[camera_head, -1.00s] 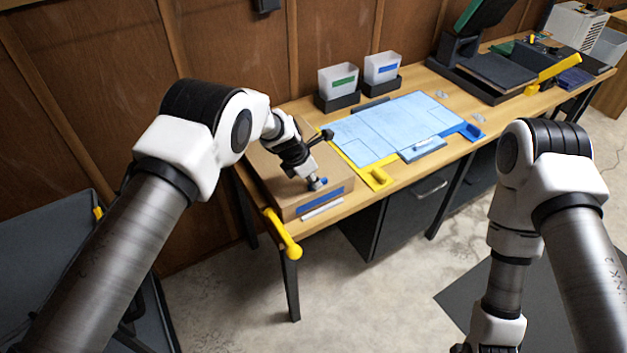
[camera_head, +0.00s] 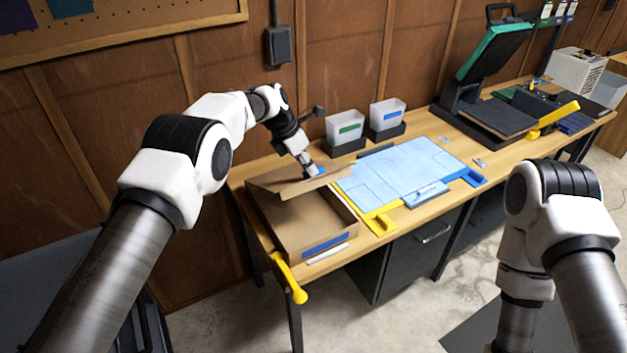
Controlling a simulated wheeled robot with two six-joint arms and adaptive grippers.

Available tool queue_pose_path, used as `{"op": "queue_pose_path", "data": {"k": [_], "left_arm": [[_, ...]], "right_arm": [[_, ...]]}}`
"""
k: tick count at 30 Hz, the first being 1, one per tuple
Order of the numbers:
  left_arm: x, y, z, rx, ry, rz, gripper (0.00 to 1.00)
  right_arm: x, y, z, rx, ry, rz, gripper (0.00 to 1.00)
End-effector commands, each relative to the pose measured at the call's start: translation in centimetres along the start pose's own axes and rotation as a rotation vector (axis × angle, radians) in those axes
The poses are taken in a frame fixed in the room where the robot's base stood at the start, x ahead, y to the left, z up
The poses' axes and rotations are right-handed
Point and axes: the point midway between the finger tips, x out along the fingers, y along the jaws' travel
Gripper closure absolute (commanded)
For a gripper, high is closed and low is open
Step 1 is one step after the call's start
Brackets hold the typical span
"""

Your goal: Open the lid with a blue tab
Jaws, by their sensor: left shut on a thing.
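A cardboard box (camera_head: 290,242) with a blue label strip on its front stands at the left end of the workbench. Its lid (camera_head: 275,182) is tilted up toward the back, and part of the box's inside shows. The blue tab (camera_head: 319,170) is at the lid's raised edge. My left gripper (camera_head: 312,170) is shut on the blue tab, above the back part of the box. My right arm hangs at the right; its gripper is out of the frame.
A light blue mat (camera_head: 405,172) with yellow and blue corner pieces lies right of the box. Two white bins (camera_head: 345,128) stand behind. A yellow handle (camera_head: 289,277) sticks out at the bench's front left edge. A black press (camera_head: 490,112) stands farther right.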

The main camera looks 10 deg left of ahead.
Motion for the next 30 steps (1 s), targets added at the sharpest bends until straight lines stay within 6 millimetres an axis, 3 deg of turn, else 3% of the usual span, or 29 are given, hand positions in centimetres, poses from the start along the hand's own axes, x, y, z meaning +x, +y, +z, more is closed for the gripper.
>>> {"op": "queue_pose_path", "data": {"k": [6, 20, 21, 22, 30], "left_arm": [[-1.31, 1.25, 0.42, 0.001, -0.003, 0.009, 1.0], [-1.36, 1.5, 0.33, -0.001, 0.0, 0.009, 1.0], [-1.35, 1.51, 0.33, -0.001, 0.0, 0.009, 0.69], [-1.35, 1.5, 0.32, -0.001, 0.0, 0.009, 0.62], [-1.39, 1.36, 0.42, -0.001, 0.0, 0.006, 0.62]], "right_arm": [[-0.69, -0.01, 0.01, 0.0, 0.0, 0.0, 0.6], [-0.69, 0.0, 0.0, 0.0, 0.0, 0.0, 0.6], [-0.69, 0.0, 0.0, 0.0, 0.0, 0.0, 0.6], [-0.69, 0.0, 0.01, 0.0, 0.0, 0.0, 0.6], [-0.71, -0.01, 0.0, 0.0, 0.0, 0.0, 0.6]]}}
